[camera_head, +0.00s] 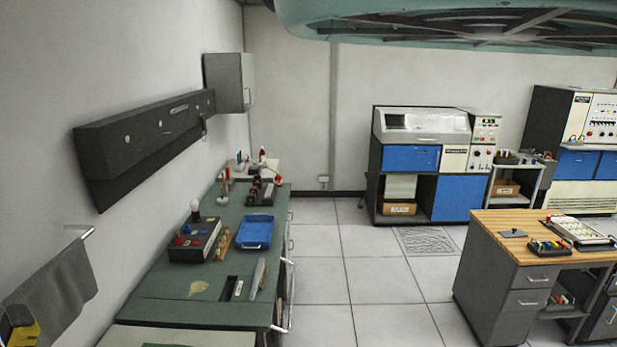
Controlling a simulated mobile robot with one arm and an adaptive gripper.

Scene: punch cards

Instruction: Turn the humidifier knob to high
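I cannot pick out the humidifier or its knob for certain. A grey and blue cabinet machine (452,196) stands against the back wall, with a cream control panel (483,145) bearing small round controls at its right. Another cream panel (600,122) with red and dark controls stands at the far right, partly cut off by the frame. A dark box (195,241) with red and blue parts on top sits on the green bench at left. The controls are too small to read any setting. My gripper is not in view.
The green bench (160,312) runs along the left wall, holding a blue tray (256,232) and small tools. A wood-topped desk (490,227) stands at right. Tiled floor (380,280) between them is clear. A teal ribbed structure (460,30) hangs across the top.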

